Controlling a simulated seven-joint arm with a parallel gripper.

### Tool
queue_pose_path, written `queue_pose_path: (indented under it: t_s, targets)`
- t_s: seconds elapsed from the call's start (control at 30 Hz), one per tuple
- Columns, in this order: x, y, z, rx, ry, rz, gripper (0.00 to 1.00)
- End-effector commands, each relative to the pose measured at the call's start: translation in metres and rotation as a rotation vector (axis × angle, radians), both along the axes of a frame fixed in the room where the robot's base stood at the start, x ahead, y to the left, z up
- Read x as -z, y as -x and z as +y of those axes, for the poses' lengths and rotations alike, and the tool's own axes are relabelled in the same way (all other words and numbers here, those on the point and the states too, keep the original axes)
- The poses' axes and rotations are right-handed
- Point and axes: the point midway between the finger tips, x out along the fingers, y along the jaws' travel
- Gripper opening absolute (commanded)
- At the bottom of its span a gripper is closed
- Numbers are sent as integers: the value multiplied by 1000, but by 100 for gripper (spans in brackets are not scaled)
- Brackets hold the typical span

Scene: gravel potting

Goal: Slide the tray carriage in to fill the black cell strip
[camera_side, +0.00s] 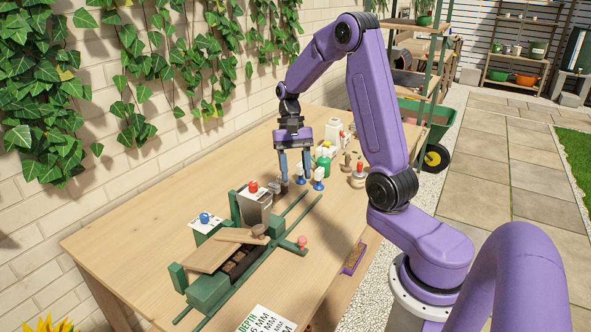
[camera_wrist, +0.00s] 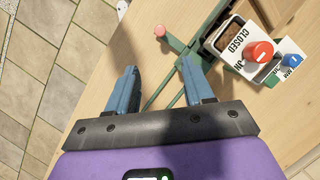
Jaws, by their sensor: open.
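The green carriage frame (camera_side: 208,291) stands on long green rails on the table in the side view. A black cell strip (camera_side: 240,262) with brown fill in its cells lies along it, partly hidden by a wooden board (camera_side: 205,256). A grey hopper (camera_side: 255,208) with a red knob stands over the strip's far end. My gripper (camera_side: 295,174) is open and empty, above the rails' far end, apart from the frame.
A box with a blue knob (camera_side: 205,225) stands left of the hopper. Bottles, including a green one (camera_side: 323,164), and a red-topped jar (camera_side: 358,176) stand near my gripper. A printed depth card (camera_side: 266,321) lies at the front. The table's left part is clear.

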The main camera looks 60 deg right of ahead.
Motion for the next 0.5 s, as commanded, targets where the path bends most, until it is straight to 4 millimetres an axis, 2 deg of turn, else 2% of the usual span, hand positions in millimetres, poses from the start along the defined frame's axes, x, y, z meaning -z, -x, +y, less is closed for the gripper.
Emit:
queue_pose_path:
  t_s: [0.5]
  targets:
    - [-2,0,6,4,31,-37,52]
